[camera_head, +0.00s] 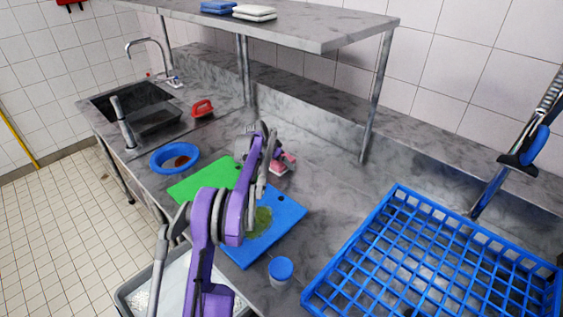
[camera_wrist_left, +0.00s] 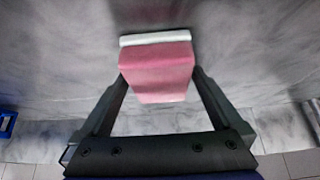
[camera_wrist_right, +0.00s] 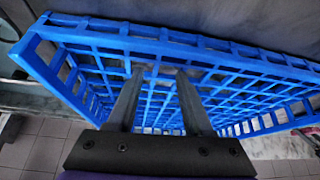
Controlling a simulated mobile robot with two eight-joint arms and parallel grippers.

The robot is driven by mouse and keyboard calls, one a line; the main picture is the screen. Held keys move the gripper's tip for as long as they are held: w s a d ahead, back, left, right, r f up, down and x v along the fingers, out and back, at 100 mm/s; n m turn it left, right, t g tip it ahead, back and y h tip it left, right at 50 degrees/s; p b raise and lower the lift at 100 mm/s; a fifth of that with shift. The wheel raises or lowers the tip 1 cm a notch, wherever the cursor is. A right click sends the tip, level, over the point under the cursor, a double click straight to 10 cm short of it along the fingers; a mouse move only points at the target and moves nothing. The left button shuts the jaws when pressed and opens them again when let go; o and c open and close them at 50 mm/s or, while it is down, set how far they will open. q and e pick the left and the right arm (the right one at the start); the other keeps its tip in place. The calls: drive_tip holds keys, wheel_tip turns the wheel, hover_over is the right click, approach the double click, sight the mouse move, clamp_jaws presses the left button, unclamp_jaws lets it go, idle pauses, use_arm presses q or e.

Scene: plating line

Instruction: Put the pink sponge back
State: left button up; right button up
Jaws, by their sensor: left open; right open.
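The pink sponge (camera_wrist_left: 157,75) has a white layer along its far edge in the left wrist view. It lies between the fingers of my left gripper (camera_wrist_left: 158,86), which is open; I cannot tell whether either finger touches it. In the head view the pink sponge (camera_head: 288,158) shows on the grey counter just behind the cutting boards, partly hidden by my purple left arm. My right gripper (camera_wrist_right: 160,72) is open and empty in front of a blue rack (camera_wrist_right: 100,40); it does not show in the head view.
Green (camera_head: 192,187) and blue (camera_head: 290,212) cutting boards lie side by side. A blue-lidded cup (camera_head: 281,271), blue bowl (camera_head: 160,165) and red object (camera_head: 202,108) stand around them. The blue rack fills the right. A shelf (camera_head: 320,30) on posts overhangs the back; a sink (camera_head: 135,97) is at left.

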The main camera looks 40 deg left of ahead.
drive_tip(key=r, duration=0.1)
drive_tip(key=w+r+p, duration=0.1)
drive_tip(key=r+p, duration=0.1)
drive_tip(key=shift+w+r, duration=0.2)
drive_tip(key=shift+w, duration=0.2)
drive_tip(key=shift+r, duration=0.1)
use_arm(q)
drive_tip(key=v, duration=1.2)
drive_tip(key=shift+r, duration=0.2)
drive_tip(key=shift+d, duration=0.15)
